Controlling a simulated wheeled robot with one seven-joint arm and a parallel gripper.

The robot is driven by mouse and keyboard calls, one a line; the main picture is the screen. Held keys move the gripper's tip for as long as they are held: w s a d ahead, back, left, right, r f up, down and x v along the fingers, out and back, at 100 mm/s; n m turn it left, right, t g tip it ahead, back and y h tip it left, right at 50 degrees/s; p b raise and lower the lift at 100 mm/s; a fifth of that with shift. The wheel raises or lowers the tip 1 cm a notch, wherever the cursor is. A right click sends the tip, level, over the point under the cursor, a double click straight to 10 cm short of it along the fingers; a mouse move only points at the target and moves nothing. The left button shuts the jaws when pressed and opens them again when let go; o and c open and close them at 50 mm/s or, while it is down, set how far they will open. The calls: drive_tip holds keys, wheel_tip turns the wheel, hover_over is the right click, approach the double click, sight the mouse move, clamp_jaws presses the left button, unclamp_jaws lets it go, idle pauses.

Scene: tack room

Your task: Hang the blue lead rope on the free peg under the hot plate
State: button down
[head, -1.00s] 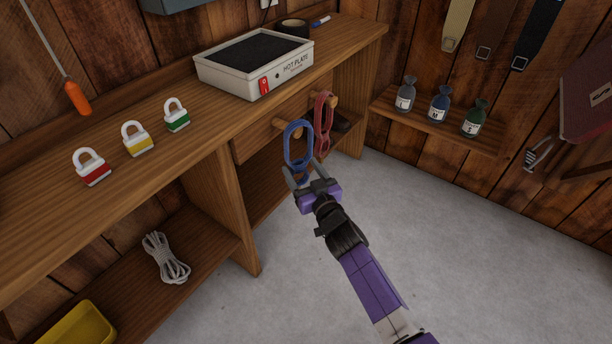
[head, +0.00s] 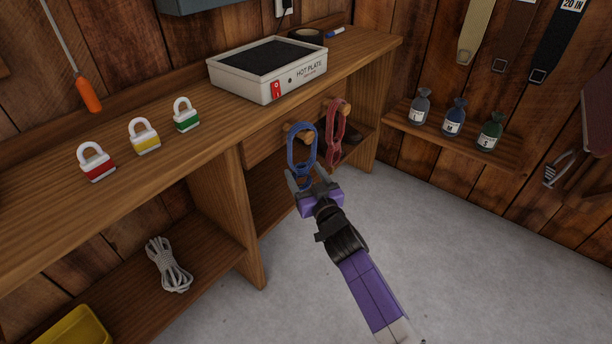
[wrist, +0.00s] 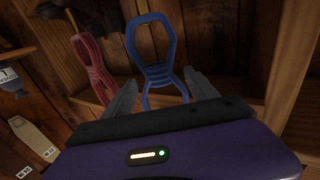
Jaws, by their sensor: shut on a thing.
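The blue lead rope (head: 292,152) is a long looped bundle standing upright in my gripper (head: 312,182), which is shut on its lower part. It also rises between the fingers in the wrist view (wrist: 133,45). Its upper loop is right at the left wooden peg (head: 291,129) under the hot plate (head: 254,86). I cannot tell whether the loop is around the peg or in front of it. A red rope (head: 332,150) hangs from the right peg (head: 344,104), close beside the blue one; it shows left in the wrist view (wrist: 92,62).
The wooden bench (head: 150,172) carries red, yellow and green padlocks. A white rope (head: 166,266) and a yellow tray (head: 75,330) are on the lower shelf. Bottles stand on a wall shelf (head: 480,146) at right. The grey floor is clear.

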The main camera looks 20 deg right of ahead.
drive_tip(key=shift+s+a+f, duration=0.2)
drive_tip(key=shift+a+f, duration=0.25)
drive_tip(key=shift+f, duration=0.25)
drive_tip(key=shift+c, duration=1.6)
unclamp_jaws()
drive_tip(key=shift+o, duration=0.8)
drive_tip(key=shift+w+d+r, duration=0.1)
drive_tip(key=shift+d+r, duration=0.05)
drive_tip(key=shift+r, duration=0.1)
drive_tip(key=shift+s+d+r+p, duration=0.1)
drive_tip(key=shift+s+d+p, duration=0.05)
drive_tip(key=shift+s+p, duration=0.4)
drive_tip(key=s+p, duration=0.4)
drive_tip(key=s, duration=0.2)
drive_tip(key=shift+s+d, duration=0.25)
drive_tip(key=shift+s, duration=0.1)
